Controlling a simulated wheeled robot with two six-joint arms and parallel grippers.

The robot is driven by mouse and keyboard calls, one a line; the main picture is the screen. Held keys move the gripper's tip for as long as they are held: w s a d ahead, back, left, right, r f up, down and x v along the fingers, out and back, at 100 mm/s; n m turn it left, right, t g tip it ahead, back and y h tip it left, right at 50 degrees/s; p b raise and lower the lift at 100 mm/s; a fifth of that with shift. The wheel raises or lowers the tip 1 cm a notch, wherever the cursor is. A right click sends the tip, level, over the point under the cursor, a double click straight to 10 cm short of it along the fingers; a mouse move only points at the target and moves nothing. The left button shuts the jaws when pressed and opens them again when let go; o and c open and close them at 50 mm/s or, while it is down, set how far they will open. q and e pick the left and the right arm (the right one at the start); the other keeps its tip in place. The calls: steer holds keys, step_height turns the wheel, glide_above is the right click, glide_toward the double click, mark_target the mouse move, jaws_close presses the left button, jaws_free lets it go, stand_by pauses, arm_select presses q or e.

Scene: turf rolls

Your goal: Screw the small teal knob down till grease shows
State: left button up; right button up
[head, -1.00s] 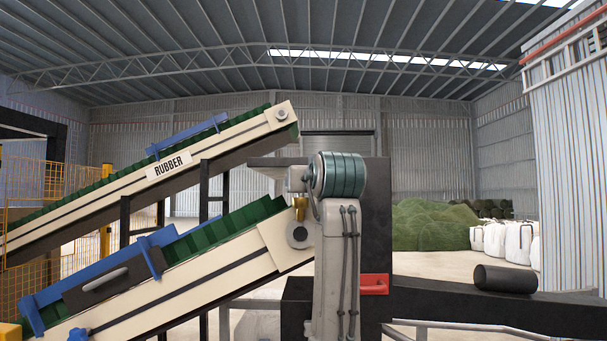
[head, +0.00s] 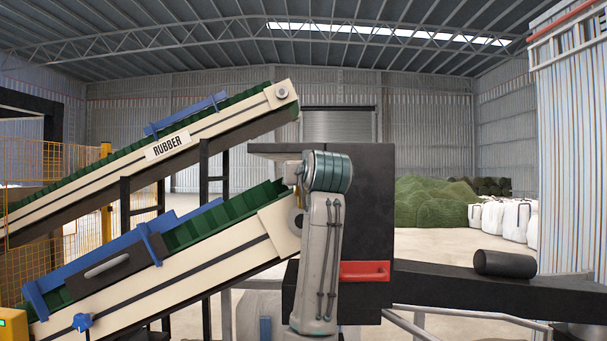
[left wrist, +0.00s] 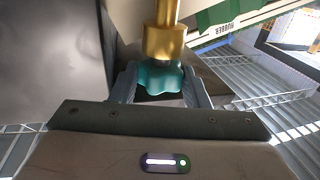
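The small teal knob (left wrist: 160,77) is lobed and sits at the end of a brass fitting (left wrist: 164,38) in the left wrist view. My left gripper (left wrist: 160,84) has one finger on each side of the knob, and both fingers appear to touch it. In the head view my left arm stands in front of the lower conveyor's upper end and hides the knob and the fingers. Only a sliver of brass shows beside the arm there. No grease is visible. My right gripper is in neither view.
The lower conveyor (head: 187,273) and the upper conveyor marked RUBBER (head: 222,123) slope up from the left. A dark machine housing (head: 368,210) with a red handle (head: 364,271) stands behind my arm. A black roll (head: 505,263) lies on the dark beam at right.

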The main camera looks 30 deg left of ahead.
arm_select(q)
steer(key=shift+s+a+f+m+t+h+b, duration=0.1)
steer(key=shift+f+m+t+h+b, duration=0.05)
steer(key=shift+m+t+h+b, duration=0.7)
steer(key=m+h+b, duration=0.1)
steer(key=m+t+h+b, duration=0.1)
steer(key=h, duration=0.1)
steer(key=m+t+h+b, duration=0.1)
steer(key=shift+s+a+b, duration=0.15)
steer(key=shift+a+b, duration=0.15)
steer(key=m+t+h+b, duration=0.1)
steer(key=m+h, duration=0.1)
steer(key=h, duration=0.1)
steer(key=shift+a+h+b, duration=0.15)
steer(key=shift+h+b, duration=0.2)
steer(key=shift+a+m+t+h+b, duration=0.1)
steer(key=shift+m+t+h+b, duration=0.25)
steer(key=shift+m+h, duration=1.1)
steer(key=shift+h, duration=0.45)
steer(key=shift+r+h, duration=0.2)
steer(key=shift+h, duration=0.1)
